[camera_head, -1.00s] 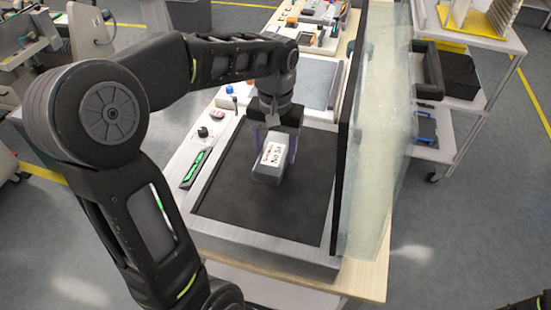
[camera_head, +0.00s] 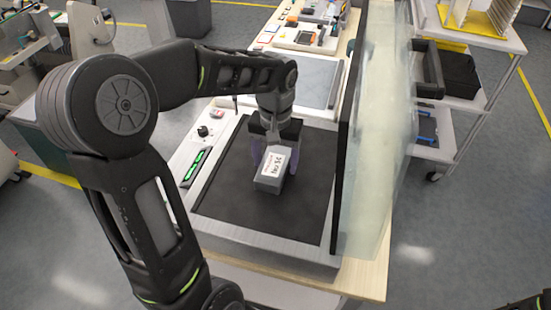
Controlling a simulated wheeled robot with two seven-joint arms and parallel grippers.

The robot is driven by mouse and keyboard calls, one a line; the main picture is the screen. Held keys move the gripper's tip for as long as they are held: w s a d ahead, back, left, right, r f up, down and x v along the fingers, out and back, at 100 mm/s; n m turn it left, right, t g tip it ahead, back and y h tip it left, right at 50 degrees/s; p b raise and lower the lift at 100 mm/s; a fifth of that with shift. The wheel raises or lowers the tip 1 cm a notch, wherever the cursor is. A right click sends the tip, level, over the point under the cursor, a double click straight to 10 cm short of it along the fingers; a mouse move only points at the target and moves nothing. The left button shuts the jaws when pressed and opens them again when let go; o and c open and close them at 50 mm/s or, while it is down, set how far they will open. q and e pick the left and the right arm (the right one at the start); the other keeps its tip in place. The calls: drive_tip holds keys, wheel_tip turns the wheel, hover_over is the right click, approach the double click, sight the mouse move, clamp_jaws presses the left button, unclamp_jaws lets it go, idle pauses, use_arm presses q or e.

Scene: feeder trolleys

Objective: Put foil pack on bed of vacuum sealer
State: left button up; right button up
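The foil pack (camera_head: 272,170) is a small grey-white block with a printed label. It appears to rest on the black bed of the vacuum sealer (camera_head: 235,205), near its middle and a little tilted in the picture. My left gripper (camera_head: 277,162) is over the bed, pointing down, with its purple fingers spread on either side of the pack. The fingers look wider apart than the pack, so the gripper seems open around it. The pack's underside is hidden. My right gripper is not in view; only a dark part of my body shows at the bottom right corner.
The sealer's tall lid (camera_head: 375,150), clear with a dark edge, stands upright at the bed's right. A panel with a knob and green display (camera_head: 196,167) lies left of the bed. Behind is a grey plate (camera_head: 305,80). A shelved trolley (camera_head: 437,125) stands at the right.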

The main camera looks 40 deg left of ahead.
sight(275, 160)
use_arm(q)
drive_tip(key=shift+o, duration=0.9)
wheel_tip(275, 160, up, 12)
drive_tip(key=shift+r, duration=0.2)
drive_tip(key=shift+s, duration=0.1)
idle(0.4)
